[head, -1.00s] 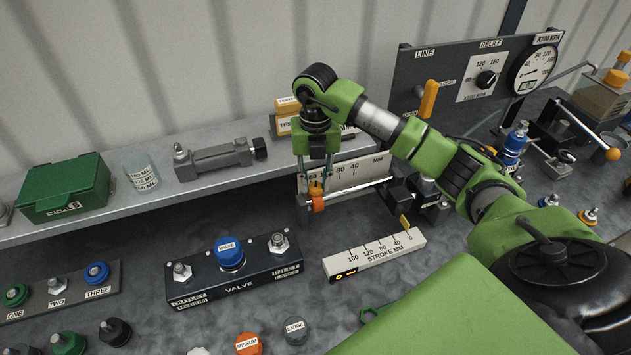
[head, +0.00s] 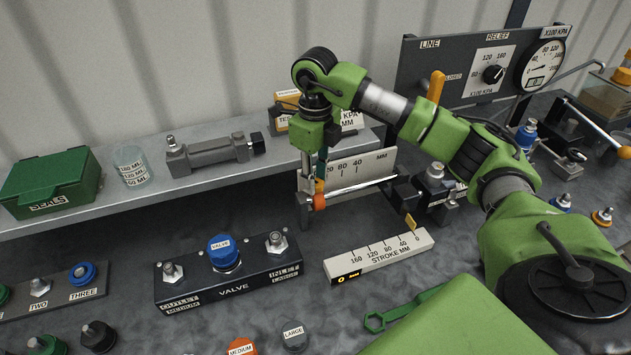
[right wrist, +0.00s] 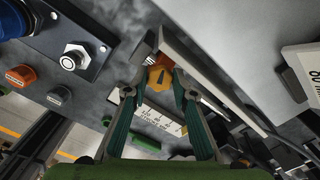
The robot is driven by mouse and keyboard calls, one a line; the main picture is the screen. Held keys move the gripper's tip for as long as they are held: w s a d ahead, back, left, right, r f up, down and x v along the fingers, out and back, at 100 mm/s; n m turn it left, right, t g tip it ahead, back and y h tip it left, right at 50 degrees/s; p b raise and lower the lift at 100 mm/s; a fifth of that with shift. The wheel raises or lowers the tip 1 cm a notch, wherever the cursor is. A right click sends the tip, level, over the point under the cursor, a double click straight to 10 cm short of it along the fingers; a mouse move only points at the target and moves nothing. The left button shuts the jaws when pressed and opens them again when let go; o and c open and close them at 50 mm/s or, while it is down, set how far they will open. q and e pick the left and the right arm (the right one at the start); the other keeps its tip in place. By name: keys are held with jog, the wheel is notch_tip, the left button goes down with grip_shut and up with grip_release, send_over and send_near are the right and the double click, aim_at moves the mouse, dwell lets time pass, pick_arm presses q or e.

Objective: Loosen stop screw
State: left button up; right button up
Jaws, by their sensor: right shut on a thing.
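The stop screw (right wrist: 160,78) is a small orange-yellow knob with a dark line across its face. In the head view it (head: 319,186) sits on an orange stop (head: 319,203) on the silver rod (head: 360,188) in front of the MM scale (head: 352,172). My right gripper (head: 321,178) points down over the stop at the rod's left end. In the right wrist view my gripper's tips (right wrist: 160,88) are on both sides of the knob, shut on it. The fingers partly hide the screw in the head view. My left gripper is not in view.
A stroke scale block (head: 380,257) lies in front of the rod. A black valve block (head: 227,272) with a blue cap stands to its left. The shelf (head: 110,208) behind carries a green seals box (head: 50,184) and a grey cylinder (head: 210,155). A gauge panel (head: 455,70) stands at right.

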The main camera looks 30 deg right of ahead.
jog(key=shift+n+b, duration=0.45)
jog(key=shift+n, duration=0.75)
jog(key=shift+r, duration=0.1)
jog(key=o, duration=1.1)
jog(key=shift+r, duration=0.15)
jog(key=shift+s+r, duration=0.1)
jog(key=shift+r, duration=3.75)
